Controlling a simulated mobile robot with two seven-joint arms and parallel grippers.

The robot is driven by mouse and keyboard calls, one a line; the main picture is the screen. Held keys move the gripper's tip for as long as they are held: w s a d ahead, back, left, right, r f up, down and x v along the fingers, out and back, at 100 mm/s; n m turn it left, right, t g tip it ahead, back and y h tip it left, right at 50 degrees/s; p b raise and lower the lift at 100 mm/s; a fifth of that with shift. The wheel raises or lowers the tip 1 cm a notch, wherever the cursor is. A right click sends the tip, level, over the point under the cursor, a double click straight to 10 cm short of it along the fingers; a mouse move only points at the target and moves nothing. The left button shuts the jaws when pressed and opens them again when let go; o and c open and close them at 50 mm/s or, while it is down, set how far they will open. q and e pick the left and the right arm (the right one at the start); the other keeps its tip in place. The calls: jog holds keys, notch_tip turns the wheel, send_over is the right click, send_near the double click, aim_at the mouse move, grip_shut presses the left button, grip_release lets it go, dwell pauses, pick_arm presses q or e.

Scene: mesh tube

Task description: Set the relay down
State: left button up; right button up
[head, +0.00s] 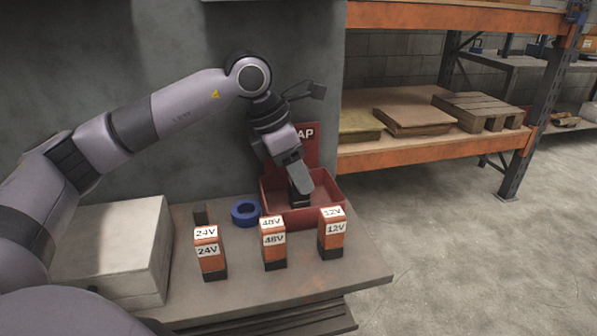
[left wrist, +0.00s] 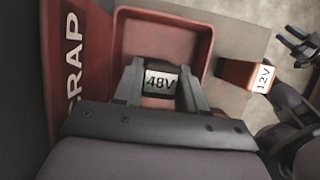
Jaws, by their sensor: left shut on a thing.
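My left gripper (head: 299,188) reaches down into the red scrap bin (head: 325,188) at the back of the table. It is shut on a relay labelled 48V (left wrist: 160,82), whose label shows between the fingers in the left wrist view. The held relay's lower part is hidden, and I cannot tell whether it touches the bin floor. Orange relays labelled 24V (head: 209,258), 48V (head: 273,252) and 12V (head: 332,241) stand upright in front of the bin. A dark gripper-like part, seemingly my right gripper (left wrist: 297,46), shows at the edge of the left wrist view.
A blue ring (head: 245,213) lies just left of the bin, near a small dark block (head: 201,215). A pale box (head: 120,252) stands on the table's left. The table front (head: 300,288) is clear. A shelf rack (head: 430,148) stands to the right.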

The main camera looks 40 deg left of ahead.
pick_arm(q)
jog(key=shift+f, duration=0.15)
jog(key=o, duration=1.1)
jog(key=p+v, duration=0.1)
jog(key=v, duration=0.5)
jog(key=s+a, duration=0.2)
jog(key=s, duration=0.1)
jog(key=s+a+b, duration=0.1)
jog(key=s+a, duration=0.4)
jog(key=s, duration=0.1)
jog(key=shift+a+f, duration=0.25)
jog(key=shift+a, duration=0.1)
jog(key=shift+d, duration=0.1)
